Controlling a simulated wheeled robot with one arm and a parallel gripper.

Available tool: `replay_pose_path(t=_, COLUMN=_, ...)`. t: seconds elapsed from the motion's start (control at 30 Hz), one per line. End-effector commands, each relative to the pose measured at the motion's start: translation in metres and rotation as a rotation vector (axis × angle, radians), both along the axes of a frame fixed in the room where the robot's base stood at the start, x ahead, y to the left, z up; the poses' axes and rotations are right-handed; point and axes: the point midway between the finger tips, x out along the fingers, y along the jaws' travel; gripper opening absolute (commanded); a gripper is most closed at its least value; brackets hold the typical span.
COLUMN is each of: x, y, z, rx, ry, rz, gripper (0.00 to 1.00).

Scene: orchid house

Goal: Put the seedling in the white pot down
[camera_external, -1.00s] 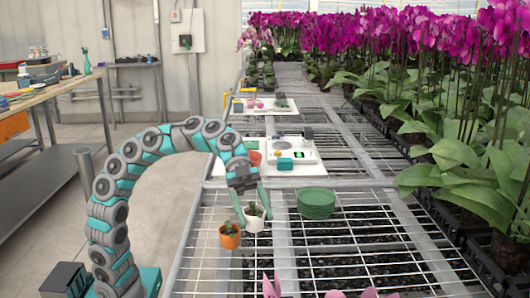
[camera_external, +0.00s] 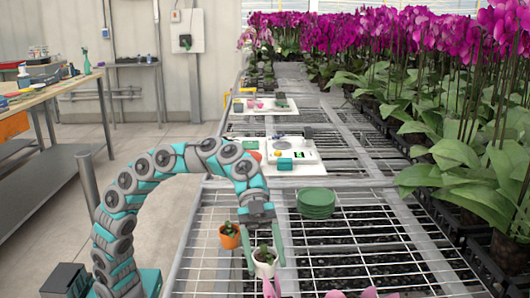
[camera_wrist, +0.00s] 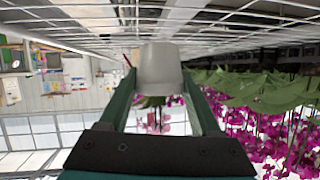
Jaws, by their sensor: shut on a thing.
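The white pot (camera_external: 265,268) with a small green seedling (camera_external: 264,252) is between the fingers of my gripper (camera_external: 266,262), near the front of the wire-mesh bench. In the wrist view the white pot (camera_wrist: 160,68) sits between the two teal fingertips (camera_wrist: 160,84), and my gripper is shut on it. The wrist picture is upside down, with the mesh close to the pot. I cannot tell whether the pot's base touches the mesh. The seedling is mostly hidden there.
An orange pot with a seedling (camera_external: 230,236) stands on the mesh just behind and left of the white pot. A stack of green saucers (camera_external: 316,204) is behind to the right. Mesh to the right (camera_external: 380,245) is clear.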

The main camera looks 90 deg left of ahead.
Motion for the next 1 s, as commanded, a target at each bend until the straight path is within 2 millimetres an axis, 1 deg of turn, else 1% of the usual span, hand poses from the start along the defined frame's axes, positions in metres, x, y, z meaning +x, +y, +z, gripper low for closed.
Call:
replay_pose_path(t=0.03, x=0.009, y=-0.005, z=-0.001, rx=0.001, ry=0.0, rz=0.0, gripper=0.06)
replay_pose_path(t=0.2, x=0.032, y=-0.018, z=-0.004, rx=0.001, ry=0.0, rz=0.002, gripper=0.06)
replay_pose_path(t=0.4, x=0.051, y=-0.028, z=-0.006, rx=0.0, ry=0.0, rz=0.003, gripper=0.06)
replay_pose_path(t=0.57, x=0.055, y=-0.031, z=-0.006, rx=-0.002, ry=-0.001, rz=0.002, gripper=0.06)
replay_pose_path(t=0.63, x=0.055, y=-0.031, z=-0.009, rx=-0.002, ry=0.0, rz=0.002, gripper=0.06)
replay_pose_path(t=0.9, x=0.054, y=-0.031, z=-0.038, rx=-0.001, ry=0.001, rz=-0.001, gripper=0.06)
replay_pose_path(t=1.0, x=0.054, y=-0.031, z=-0.041, rx=-0.001, ry=0.0, rz=0.0, gripper=0.06)
